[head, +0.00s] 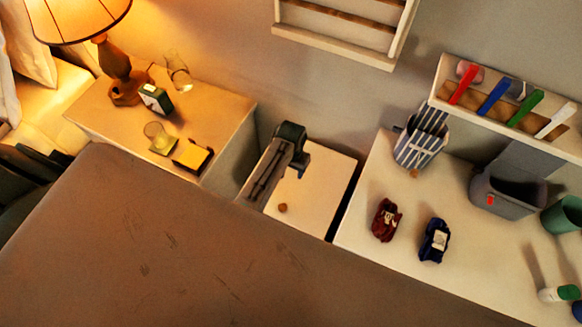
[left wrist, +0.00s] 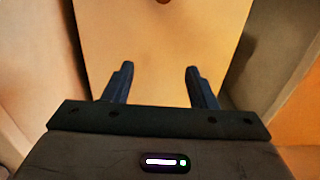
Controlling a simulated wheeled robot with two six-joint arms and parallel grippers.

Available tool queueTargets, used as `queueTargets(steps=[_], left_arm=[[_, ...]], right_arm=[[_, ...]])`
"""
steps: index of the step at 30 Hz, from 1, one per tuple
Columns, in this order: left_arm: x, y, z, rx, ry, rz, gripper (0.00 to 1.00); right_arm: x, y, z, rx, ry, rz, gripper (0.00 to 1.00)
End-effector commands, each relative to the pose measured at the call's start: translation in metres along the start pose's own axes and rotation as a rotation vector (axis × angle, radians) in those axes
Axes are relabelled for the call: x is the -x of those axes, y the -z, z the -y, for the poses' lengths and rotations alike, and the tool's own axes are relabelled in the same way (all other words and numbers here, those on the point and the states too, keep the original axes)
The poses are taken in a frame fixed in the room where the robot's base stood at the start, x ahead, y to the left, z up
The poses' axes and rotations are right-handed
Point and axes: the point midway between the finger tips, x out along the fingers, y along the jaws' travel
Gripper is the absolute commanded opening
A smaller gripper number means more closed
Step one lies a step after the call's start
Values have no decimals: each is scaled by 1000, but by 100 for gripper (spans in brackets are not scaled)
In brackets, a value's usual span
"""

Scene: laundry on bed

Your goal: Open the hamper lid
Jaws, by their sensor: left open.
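The hamper (head: 350,198) stands in the gap between the nightstand and the desk. Its pale lid (head: 322,192) lies flat and looks closed, with a small round brown knob (head: 283,208) on it. My left gripper (head: 302,168) is over the lid's back left part, apart from the knob. In the left wrist view my open, empty fingers (left wrist: 159,84) point over the lid (left wrist: 160,45), and the knob (left wrist: 163,1) is cut by the top edge. Whether the fingertips touch the lid cannot be told. My right gripper is not in view.
The nightstand (head: 222,112) with a lamp (head: 122,75), a clock and glasses is to the left. A wall shelf (head: 335,45) hangs behind.

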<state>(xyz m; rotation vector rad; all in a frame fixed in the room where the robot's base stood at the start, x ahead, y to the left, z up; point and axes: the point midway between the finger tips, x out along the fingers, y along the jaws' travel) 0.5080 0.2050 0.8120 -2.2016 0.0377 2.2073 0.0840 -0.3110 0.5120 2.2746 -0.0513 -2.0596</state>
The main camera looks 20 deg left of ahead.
Motion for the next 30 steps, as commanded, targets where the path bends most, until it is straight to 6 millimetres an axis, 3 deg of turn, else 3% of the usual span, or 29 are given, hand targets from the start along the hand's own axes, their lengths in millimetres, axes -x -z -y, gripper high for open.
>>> queueTargets(steps=[10,18,30], left_arm=[[-5,0,0,0,0,0,52],[-4,0,0,0,0,0,1],[-4,0,0,0,0,0,0]], right_arm=[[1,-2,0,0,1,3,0],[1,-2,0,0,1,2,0],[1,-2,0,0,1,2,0]])
